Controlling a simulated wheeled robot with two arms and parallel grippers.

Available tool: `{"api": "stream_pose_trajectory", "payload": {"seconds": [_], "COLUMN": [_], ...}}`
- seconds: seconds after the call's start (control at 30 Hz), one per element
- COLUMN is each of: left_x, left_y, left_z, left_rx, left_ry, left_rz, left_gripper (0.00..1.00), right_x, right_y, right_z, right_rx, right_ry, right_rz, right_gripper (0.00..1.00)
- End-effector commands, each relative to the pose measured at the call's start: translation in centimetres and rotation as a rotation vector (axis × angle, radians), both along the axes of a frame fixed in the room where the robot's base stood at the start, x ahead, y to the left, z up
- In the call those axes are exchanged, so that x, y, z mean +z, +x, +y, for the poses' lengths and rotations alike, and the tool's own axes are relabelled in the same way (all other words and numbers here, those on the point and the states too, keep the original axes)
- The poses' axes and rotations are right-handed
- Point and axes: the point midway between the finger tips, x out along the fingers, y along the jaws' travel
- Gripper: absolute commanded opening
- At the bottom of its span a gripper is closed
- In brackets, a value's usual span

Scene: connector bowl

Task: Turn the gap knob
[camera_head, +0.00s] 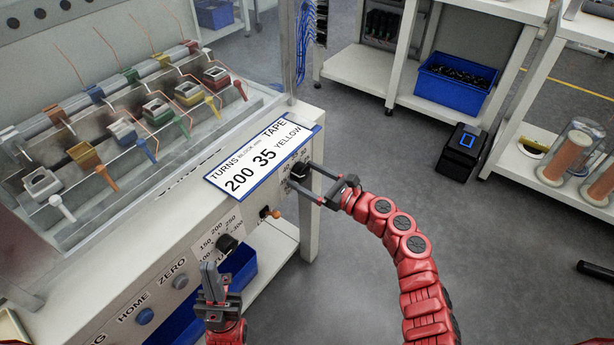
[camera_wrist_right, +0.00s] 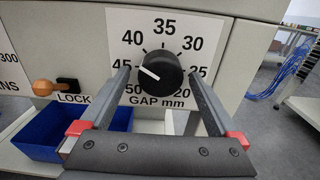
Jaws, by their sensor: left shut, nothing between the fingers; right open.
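The gap knob (camera_wrist_right: 161,70) is black and round on a white dial plate (camera_wrist_right: 118,25) marked from 50 to 20, labelled "GAP mm". Its white pointer line aims left and slightly up, near the 45 mark. It also shows in the head view (camera_head: 299,171), partly hidden by the gripper. My right gripper (camera_head: 302,178) is open, one finger on each side of the knob; in the right wrist view gaps show between knob and fingers. My left gripper (camera_head: 209,267) is shut and empty, in front of the panel near the turns knob (camera_head: 227,243).
A sign (camera_head: 263,163) reads turns 200, block mm 35, tape yellow. An orange lock lever (camera_wrist_right: 43,88) sits left of the dial. A blue bin (camera_wrist_right: 62,135) is below. The winding machine (camera_head: 130,120) stands behind; open floor (camera_head: 370,150) lies to the right.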

Motion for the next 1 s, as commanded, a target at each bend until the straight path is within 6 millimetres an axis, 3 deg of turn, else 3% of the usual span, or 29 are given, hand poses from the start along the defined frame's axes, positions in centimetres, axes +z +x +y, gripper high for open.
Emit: {"api": "stream_pose_trajectory", "payload": {"seconds": [0.07,0.5,1.0], "left_x": [0.00,0.00,0.07], "left_y": [0.00,0.00,0.00], "left_z": [0.00,0.00,0.00], "left_rx": [0.000,0.000,0.000], "left_ry": [0.000,0.000,0.000], "left_rz": [0.000,0.000,0.000], "left_gripper": [0.00,0.00,0.00], "right_x": [0.01,0.03,0.04], "right_y": [0.00,-0.01,-0.08], "right_z": [-0.02,-0.02,0.08], "right_rx": [0.000,0.000,0.002], "right_ry": [0.000,0.001,0.078], "right_rz": [0.000,-0.001,0.107], "right_gripper": [0.93,0.14,0.11]}}
